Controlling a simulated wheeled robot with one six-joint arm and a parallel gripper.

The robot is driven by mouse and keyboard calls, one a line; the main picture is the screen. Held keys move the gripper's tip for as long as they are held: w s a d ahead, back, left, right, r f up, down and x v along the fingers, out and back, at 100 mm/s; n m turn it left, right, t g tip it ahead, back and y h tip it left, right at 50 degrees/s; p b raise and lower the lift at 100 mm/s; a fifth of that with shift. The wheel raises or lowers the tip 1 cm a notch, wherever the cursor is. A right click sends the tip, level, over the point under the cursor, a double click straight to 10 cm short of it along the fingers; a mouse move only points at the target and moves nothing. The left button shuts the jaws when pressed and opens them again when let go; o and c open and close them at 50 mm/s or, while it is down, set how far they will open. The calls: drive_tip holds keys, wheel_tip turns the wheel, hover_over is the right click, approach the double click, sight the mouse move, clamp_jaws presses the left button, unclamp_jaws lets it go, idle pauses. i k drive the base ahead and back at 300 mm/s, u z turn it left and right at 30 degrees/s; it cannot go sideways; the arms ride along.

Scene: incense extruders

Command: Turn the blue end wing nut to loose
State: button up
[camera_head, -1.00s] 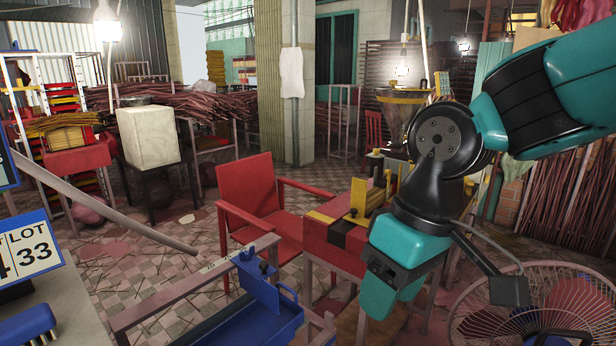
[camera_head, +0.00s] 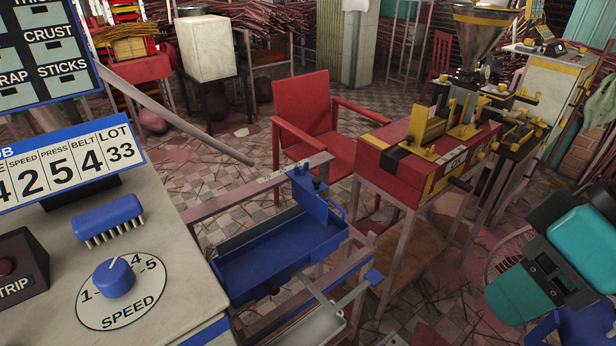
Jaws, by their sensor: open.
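A blue tray (camera_head: 280,252) lies on a metal frame in the centre, with an upright blue end plate (camera_head: 318,203) at its far right. Another small blue part (camera_head: 373,276) sits at the frame's right corner. My gripper (camera_head: 520,296), teal and black, is at the lower right, partly cut off, open and well apart from the tray. Its fingertips do not show clearly.
A grey console with a speed dial (camera_head: 114,278) fills the left front. A red box machine (camera_head: 405,175) with yellow blocks stands right of the tray, and a red chair (camera_head: 303,110) behind it.

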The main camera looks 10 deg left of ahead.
sight(302, 172)
drive_tip(key=u, duration=0.4)
drive_tip(key=k, duration=0.5)
drive_tip(key=u, duration=0.95)
drive_tip(key=i, duration=0.85)
drive_tip(key=z, duration=0.8)
